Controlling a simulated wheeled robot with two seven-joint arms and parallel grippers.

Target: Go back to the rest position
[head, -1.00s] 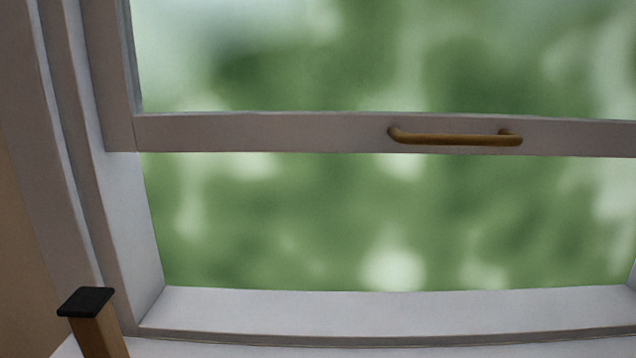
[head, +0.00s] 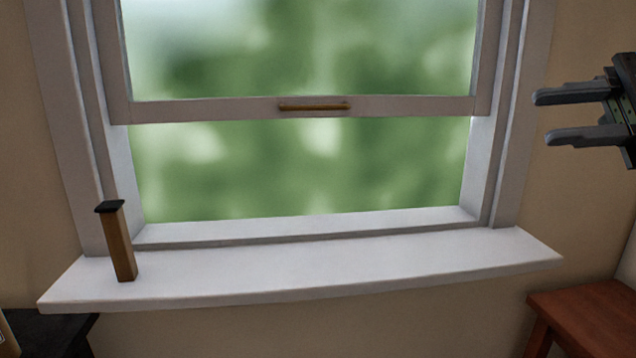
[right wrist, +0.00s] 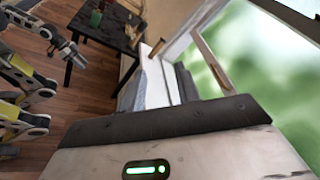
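My right gripper (head: 574,116) is at the right edge of the head view, in front of the beige wall beside the window. Its two grey fingers are spread apart with nothing between them. It is clear of the window frame and of the handle. My left gripper is outside the head view. In the right wrist view a grey gripper (right wrist: 70,50), which looks like my left one, hangs beside a dark table, and its finger gap is too small to tell.
The window's lower sash (head: 210,108) is raised, with a brass handle (head: 314,107). A wooden post with a black top (head: 118,244) stands on the left of the white sill (head: 330,270). A reddish wooden stool (head: 590,315) is lower right. A dark table (right wrist: 108,28) shows in the wrist view.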

